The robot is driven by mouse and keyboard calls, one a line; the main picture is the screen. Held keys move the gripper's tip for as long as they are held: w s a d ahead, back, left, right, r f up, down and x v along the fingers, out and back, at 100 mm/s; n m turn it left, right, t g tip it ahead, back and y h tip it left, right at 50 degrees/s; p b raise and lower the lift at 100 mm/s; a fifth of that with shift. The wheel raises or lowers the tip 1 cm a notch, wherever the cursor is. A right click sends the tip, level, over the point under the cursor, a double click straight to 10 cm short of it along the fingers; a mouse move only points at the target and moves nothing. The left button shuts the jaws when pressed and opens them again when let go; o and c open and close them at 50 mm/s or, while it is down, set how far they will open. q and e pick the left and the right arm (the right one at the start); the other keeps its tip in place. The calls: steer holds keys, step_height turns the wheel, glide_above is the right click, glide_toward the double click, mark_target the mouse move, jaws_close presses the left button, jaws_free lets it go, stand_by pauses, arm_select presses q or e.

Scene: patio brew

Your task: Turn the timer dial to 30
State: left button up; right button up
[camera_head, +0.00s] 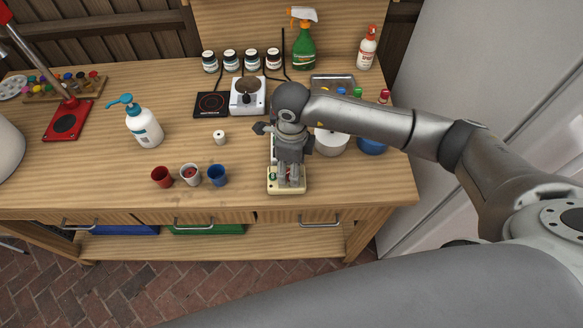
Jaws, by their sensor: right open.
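My right gripper (286,177) points down over a small cream-coloured device (287,187) near the front edge of the wooden bench. Its fingers are open, at or just above the device. The gripper and wrist hide most of the device. I cannot make out a dial or its marks, nor whether the fingers touch it. My left gripper is not in view.
A white container (331,142) stands close right.

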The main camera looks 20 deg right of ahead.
step_height(320, 180, up, 10)
steer(key=shift+r, duration=0.15)
stand_by(0.6)
